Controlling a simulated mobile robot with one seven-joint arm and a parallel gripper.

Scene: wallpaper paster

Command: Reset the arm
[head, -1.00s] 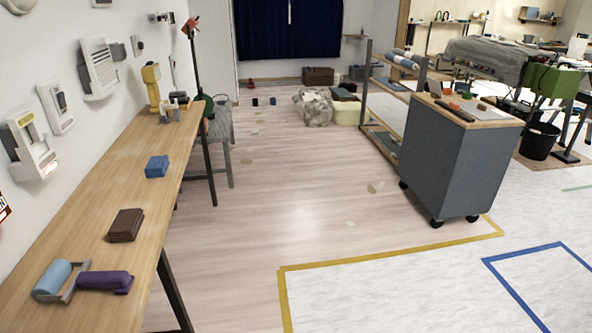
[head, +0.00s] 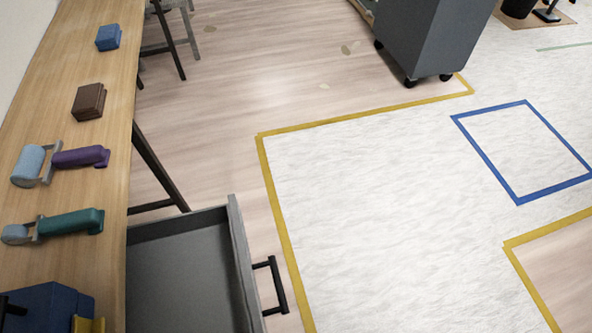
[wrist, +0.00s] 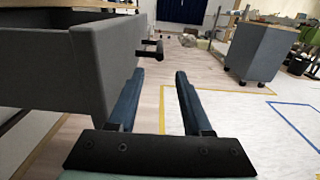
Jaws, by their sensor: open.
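My gripper (wrist: 157,95) shows in the wrist view with its two dark blue fingers apart and nothing between them. It is beside a grey open drawer (wrist: 70,62), which is on the left of that view. The drawer's black handle (wrist: 150,47) is beyond the left finger, apart from it as far as I can tell. In the head view the drawer (head: 190,280) stands pulled out by the wooden bench (head: 60,118), and its visible floor is empty. Its black handle (head: 272,287) faces right. My gripper is not visible in the head view.
The bench holds a blue block (head: 108,37), a brown block (head: 88,101), a roller with a purple handle (head: 80,157), a roller with a green handle (head: 70,225) and a blue box (head: 45,305). A grey wheeled cabinet (head: 430,40) stands at the back. The taped white floor (head: 370,200) is clear.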

